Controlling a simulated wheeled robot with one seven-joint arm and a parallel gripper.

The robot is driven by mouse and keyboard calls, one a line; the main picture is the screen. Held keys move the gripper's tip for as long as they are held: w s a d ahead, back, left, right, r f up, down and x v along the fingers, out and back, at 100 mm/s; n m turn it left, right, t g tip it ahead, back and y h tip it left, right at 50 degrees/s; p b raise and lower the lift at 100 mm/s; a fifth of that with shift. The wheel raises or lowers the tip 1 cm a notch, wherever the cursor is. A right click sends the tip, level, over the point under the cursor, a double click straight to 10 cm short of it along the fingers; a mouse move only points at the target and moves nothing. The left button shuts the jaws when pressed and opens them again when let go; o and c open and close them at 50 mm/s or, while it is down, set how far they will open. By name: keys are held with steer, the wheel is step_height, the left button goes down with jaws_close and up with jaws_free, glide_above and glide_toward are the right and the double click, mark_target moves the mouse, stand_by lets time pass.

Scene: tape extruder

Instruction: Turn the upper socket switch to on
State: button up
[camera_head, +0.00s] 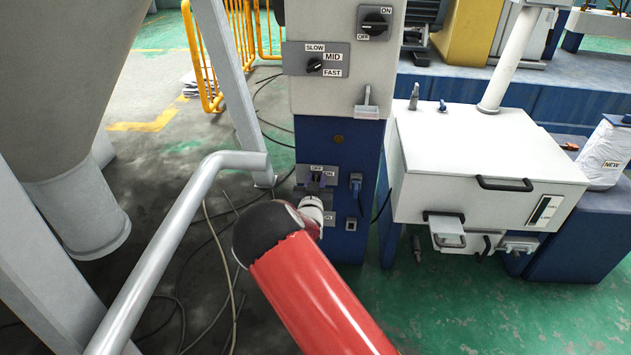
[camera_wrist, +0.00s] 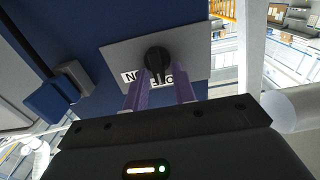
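The upper socket switch is a black knob (camera_wrist: 158,58) on a grey plate (camera_wrist: 194,58), on the blue lower part of the cabinet. In the wrist view its label on the left looks upside down, and the label on the right is mostly hidden by my gripper. The knob's handle appears to point down toward my gripper. My gripper (camera_wrist: 160,76) is right at the knob, with its two purple fingers apart on either side of the handle. I cannot tell whether they touch it.
A lower socket plate (camera_head: 330,218) sits below, partly hidden by my arm. A blue socket (camera_head: 355,183) is to the right. Higher on the cabinet are a speed knob (camera_head: 314,66) and another ON/OFF knob (camera_head: 375,23). A grey pipe rail (camera_head: 180,225) stands left of my arm.

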steer(key=shift+f+b, duration=0.15)
steer(key=shift+b, duration=0.35)
steer(key=shift+c, duration=0.4)
steer(key=m+b, duration=0.2)
steer(key=b, duration=0.1)
steer(key=m+b, duration=0.1)
steer(key=b, duration=0.1)
steer(key=d+m+b, duration=0.1)
steer(key=m+b, duration=0.1)
steer(key=b, duration=0.1)
steer(key=shift+f+m+b, duration=0.25)
steer(key=shift+m+b, duration=0.05)
steer(key=shift+b, duration=0.05)
steer(key=shift+d+m+b, duration=0.15)
steer(key=shift+m+b, duration=0.55)
steer(key=shift+m, duration=2.4)
steer(key=o, duration=0.6)
steer(key=shift+o, duration=0.2)
